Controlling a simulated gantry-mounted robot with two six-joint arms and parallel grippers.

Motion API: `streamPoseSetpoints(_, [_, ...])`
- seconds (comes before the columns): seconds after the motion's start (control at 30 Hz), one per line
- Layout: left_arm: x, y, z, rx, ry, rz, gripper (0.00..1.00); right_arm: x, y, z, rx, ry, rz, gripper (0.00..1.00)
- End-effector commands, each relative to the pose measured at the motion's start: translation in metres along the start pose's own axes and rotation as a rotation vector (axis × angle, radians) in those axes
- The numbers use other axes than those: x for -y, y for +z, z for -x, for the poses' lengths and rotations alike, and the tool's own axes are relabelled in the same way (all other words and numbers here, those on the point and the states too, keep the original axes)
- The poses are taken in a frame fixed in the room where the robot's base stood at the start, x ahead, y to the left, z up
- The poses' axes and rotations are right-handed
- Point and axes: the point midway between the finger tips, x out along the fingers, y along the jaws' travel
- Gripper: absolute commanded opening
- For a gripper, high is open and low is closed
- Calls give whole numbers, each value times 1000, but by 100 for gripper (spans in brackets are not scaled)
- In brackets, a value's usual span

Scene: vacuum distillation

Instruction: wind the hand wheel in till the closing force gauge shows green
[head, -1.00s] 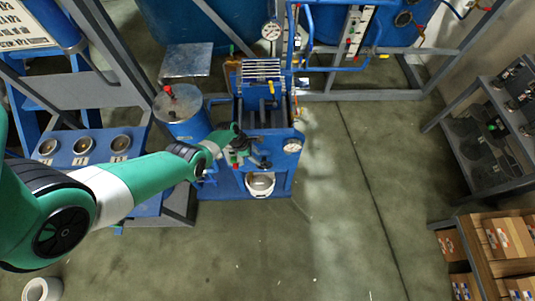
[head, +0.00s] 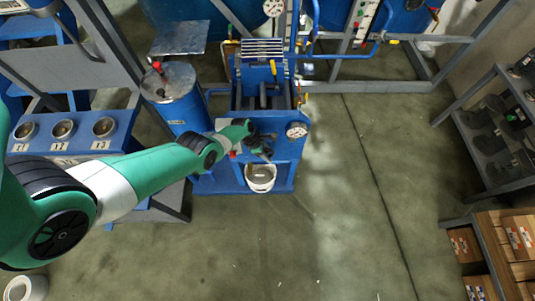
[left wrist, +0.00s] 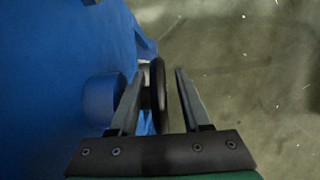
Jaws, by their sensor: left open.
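The blue press (head: 215,182) stands in the upper middle of the head view. A round white-faced gauge (head: 297,130) sits on its front right; its needle and colours are too small to read. My left gripper (head: 262,146) is at the press front, left of the gauge. In the left wrist view, the dark hand wheel (left wrist: 158,92) shows edge-on between the two open fingers of my left gripper (left wrist: 161,70). The wheel's rim is nearer the left finger; I cannot tell whether they touch. In the head view my gripper largely hides the wheel. My right gripper is not in view.
A white bucket (head: 260,178) sits low in the press front. A blue cylinder with a red knob (head: 176,100) stands left of the press. A blue rack with cups (head: 62,130) is farther left. Shelves and boxes (head: 500,240) stand right. The floor between is clear.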

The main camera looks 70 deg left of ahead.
Motion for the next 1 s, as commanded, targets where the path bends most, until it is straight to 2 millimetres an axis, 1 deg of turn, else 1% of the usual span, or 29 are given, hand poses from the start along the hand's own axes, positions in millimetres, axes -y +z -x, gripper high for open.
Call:
streamPoseSetpoints(0.07, [0,0,0,0,0,0,46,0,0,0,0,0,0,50])
streamPoseSetpoints(0.1, [0,0,0,0,0,0,38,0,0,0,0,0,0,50])
streamPoseSetpoints(0.17, [0,0,0,0,0,0,28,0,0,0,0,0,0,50])
streamPoseSetpoints(0.3, [0,0,0,0,0,0,2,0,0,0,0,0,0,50])
streamPoseSetpoints(0.33, [0,0,0,0,0,0,0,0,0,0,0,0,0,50])
streamPoseSetpoints(0.63, [0,0,0,-12,-2,0,0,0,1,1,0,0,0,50])
streamPoseSetpoints(0.9, [0,-3,-5,-212,-4,-3,0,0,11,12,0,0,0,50])
streamPoseSetpoints(1.0, [0,-4,-3,-245,-1,-1,0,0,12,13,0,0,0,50])
